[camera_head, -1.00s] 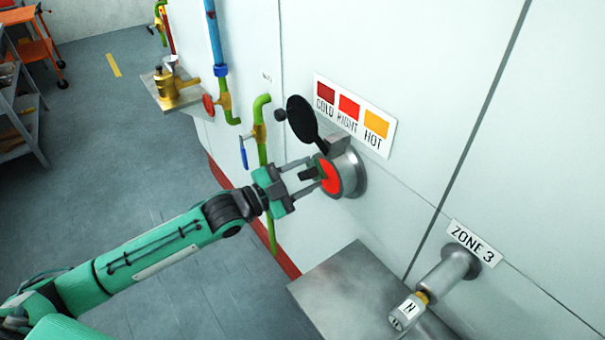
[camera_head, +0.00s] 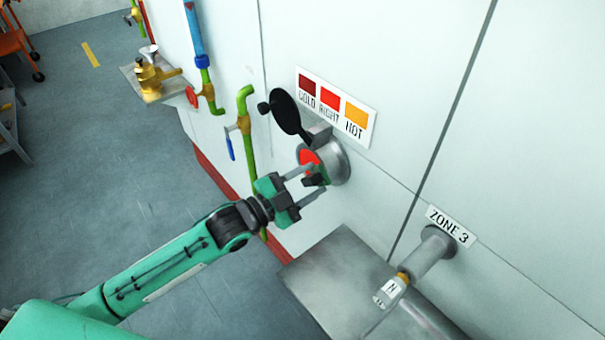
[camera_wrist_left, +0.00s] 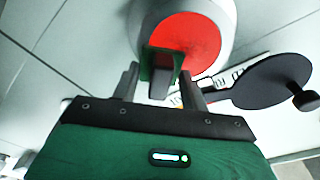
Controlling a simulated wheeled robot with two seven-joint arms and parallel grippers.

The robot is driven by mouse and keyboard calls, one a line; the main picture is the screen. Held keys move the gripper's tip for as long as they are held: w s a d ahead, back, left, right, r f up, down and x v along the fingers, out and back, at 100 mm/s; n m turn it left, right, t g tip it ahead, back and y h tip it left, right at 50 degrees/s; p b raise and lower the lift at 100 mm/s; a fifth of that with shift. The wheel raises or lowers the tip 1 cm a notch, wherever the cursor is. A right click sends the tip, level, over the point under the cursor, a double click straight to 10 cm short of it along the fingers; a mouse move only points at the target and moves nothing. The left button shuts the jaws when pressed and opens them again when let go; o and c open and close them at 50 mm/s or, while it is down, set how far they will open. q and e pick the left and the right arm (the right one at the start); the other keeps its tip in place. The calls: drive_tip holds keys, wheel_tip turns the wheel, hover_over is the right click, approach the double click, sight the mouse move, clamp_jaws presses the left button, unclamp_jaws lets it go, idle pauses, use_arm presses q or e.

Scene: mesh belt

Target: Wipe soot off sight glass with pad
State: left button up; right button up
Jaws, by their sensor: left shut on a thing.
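The sight glass (camera_head: 306,157) glows red in a round metal housing on the pale wall. It also shows as a large red disc in the wrist view (camera_wrist_left: 192,38). My left gripper (camera_head: 309,183) is shut on the pad, a small dark block with a green face (camera_wrist_left: 160,68). The pad is in front of the lower part of the glass and hides it; I cannot tell whether it touches. The visible red area looks clear, and I cannot make out any soot. My right gripper is not in view.
A black round cover (camera_head: 286,111) stands swung up above the housing. A colour chart (camera_head: 336,106) is on the wall above it. Green piping (camera_head: 247,140) with a blue handle runs at left. A metal box top (camera_head: 350,280) and a pipe stub (camera_head: 430,255) are below right.

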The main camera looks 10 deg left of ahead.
sight(302, 157)
use_arm(q)
drive_tip(key=shift+r, duration=0.1)
drive_tip(key=shift+a, duration=0.1)
drive_tip(key=shift+w+a, duration=0.15)
drive_tip(key=shift+w, duration=0.05)
drive_tip(key=shift+w+a, duration=1)
drive_tip(key=shift+a, duration=0.25)
drive_tip(key=shift+w+a, duration=0.95)
drive_tip(key=shift+a, duration=0.3)
drive_tip(key=shift+s, duration=0.1)
drive_tip(key=shift+r+p+v, duration=0.1)
drive_tip(key=shift+p+v, duration=0.2)
drive_tip(key=shift+v, duration=1.15)
drive_tip(key=shift+r+p+v, duration=0.15)
drive_tip(key=shift+p+v, duration=0.1)
drive_tip(key=shift+v, duration=1.2)
drive_tip(key=shift+s+d+f, duration=0.1)
drive_tip(key=shift+s+d, duration=0.1)
drive_tip(key=shift+s, duration=0.05)
drive_tip(key=shift+p+v, duration=0.45)
drive_tip(key=shift+v, duration=1)
